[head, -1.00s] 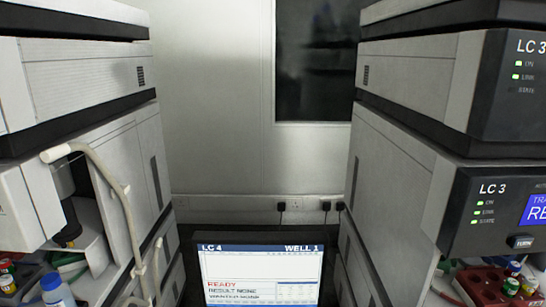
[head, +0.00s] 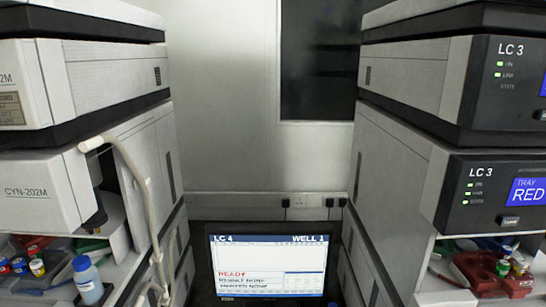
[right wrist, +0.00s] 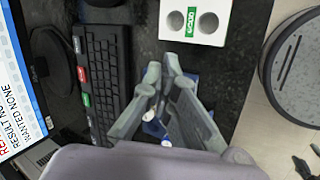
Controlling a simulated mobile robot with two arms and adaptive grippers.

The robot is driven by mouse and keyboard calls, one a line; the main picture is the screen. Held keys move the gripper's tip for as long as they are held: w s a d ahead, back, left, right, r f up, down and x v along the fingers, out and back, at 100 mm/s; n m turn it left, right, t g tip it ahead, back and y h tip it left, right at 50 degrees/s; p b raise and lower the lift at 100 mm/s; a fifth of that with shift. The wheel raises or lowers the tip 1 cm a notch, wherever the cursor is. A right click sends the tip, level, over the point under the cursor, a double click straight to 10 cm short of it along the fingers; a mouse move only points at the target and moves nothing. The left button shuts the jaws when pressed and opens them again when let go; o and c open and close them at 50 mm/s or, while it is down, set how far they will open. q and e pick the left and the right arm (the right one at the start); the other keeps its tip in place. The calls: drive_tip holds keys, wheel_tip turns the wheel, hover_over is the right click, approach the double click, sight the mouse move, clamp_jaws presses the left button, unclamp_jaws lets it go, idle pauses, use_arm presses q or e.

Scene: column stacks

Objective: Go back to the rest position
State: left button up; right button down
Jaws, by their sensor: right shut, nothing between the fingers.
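My right gripper (right wrist: 163,78) shows in the right wrist view with its grey fingers together and nothing held. It hangs over a dark speckled bench (right wrist: 222,82), between a black keyboard (right wrist: 103,80) and the bench edge. A small blue and white object lies partly hidden behind the fingers, and I cannot tell what it is. Neither gripper shows in the head view, so my left gripper is out of sight.
A white block with two round holes (right wrist: 190,42) is near the right fingers. A monitor (head: 266,265) reads READY. Tall instrument stacks flank it, with a blue-capped bottle (head: 87,282) on the left and a red rack (head: 480,272) on the right. Floor shows past the bench edge.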

drive_tip(key=s+d+r+m+g+y, duration=0.1)
drive_tip(key=s+d+r+m, duration=0.3)
drive_tip(key=s+d+m, duration=0.4)
drive_tip(key=s+d+r+m+g+y, duration=0.1)
drive_tip(key=s+d+r+m, duration=0.45)
drive_tip(key=s, duration=0.55)
wheel_tip(320, 180, down, 31)
drive_tip(key=d+g+b, duration=0.1)
drive_tip(key=b, duration=0.2)
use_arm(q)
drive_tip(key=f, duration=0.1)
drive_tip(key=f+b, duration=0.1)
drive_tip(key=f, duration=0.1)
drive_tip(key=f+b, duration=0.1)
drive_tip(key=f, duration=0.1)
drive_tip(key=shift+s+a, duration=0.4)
use_arm(e)
drive_tip(key=s+d+f, duration=0.1)
drive_tip(key=s+f, duration=0.8)
drive_tip(key=s+d+f+g, duration=0.1)
drive_tip(key=s+d+f, duration=0.1)
drive_tip(key=s+f, duration=0.6)
drive_tip(key=shift+s+d+f, duration=0.25)
drive_tip(key=shift+s+f, duration=0.1)
drive_tip(key=shift+f, duration=0.4)
drive_tip(key=shift+n, duration=0.25)
